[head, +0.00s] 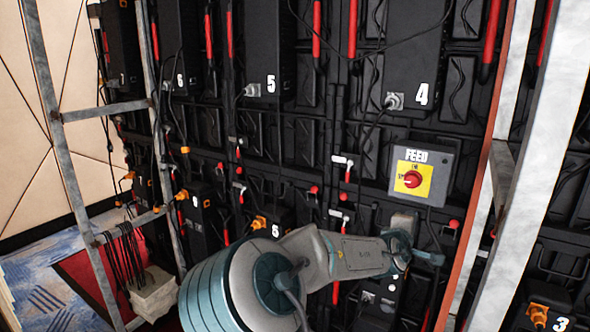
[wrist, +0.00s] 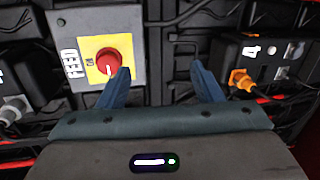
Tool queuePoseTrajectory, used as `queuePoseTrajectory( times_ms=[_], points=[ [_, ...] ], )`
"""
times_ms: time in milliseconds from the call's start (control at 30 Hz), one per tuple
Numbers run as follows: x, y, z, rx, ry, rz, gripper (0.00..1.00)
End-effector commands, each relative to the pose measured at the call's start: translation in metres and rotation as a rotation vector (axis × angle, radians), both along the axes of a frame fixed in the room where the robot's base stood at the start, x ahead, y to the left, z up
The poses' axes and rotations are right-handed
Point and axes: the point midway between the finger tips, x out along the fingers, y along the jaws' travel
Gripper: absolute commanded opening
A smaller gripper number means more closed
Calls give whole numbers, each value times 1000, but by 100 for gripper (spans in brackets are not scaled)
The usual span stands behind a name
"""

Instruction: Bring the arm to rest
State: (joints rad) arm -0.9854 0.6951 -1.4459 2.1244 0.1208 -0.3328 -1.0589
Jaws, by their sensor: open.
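My arm reaches from the bottom of the head view up toward the video wall's rear, with its end below and beside the grey FEED box (head: 423,173). My gripper (wrist: 163,72) shows in the wrist view with its two blue fingers apart and nothing between them. The FEED box, with its yellow plate and red rotary knob (head: 412,179), also shows in the wrist view (wrist: 70,22). There the left fingertip overlaps the lower right of the red knob (wrist: 107,64); I cannot tell whether they touch. In the head view the fingers are not clearly seen.
Numbered black boxes, such as 5 (head: 272,50) and 4 (head: 415,45), hang on the wall with cables. A box with an orange plug (wrist: 241,80) is right of the gripper. Metal frame posts (head: 535,130) stand at right and left. Carpet (head: 45,285) shows lower left.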

Motion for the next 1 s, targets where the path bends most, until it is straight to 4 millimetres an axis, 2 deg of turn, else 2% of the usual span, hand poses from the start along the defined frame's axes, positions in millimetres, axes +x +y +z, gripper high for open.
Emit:
queuePoseTrajectory(
  times_ms=[33, 67, 100, 200, 300, 400, 567, 700, 900, 1000],
  points=[
    [-12, -12, -25, 127, 26, -46, 60],
    [-18, -14, -40, 201, 41, -71, 60],
    [-27, -15, -59, 299, 62, -102, 60],
    [-51, -8, -96, 526, 111, -178, 60],
    [-75, 9, -119, 733, 154, -247, 60],
    [-98, 32, -129, 916, 194, -306, 60],
    [-138, 73, -124, 1154, 257, -385, 60],
    [-176, 106, -104, 1300, 306, -446, 60],
    [-238, 142, -69, 1399, 350, -535, 60],
    [-268, 154, -56, 1405, 355, -585, 60]
  ],
)
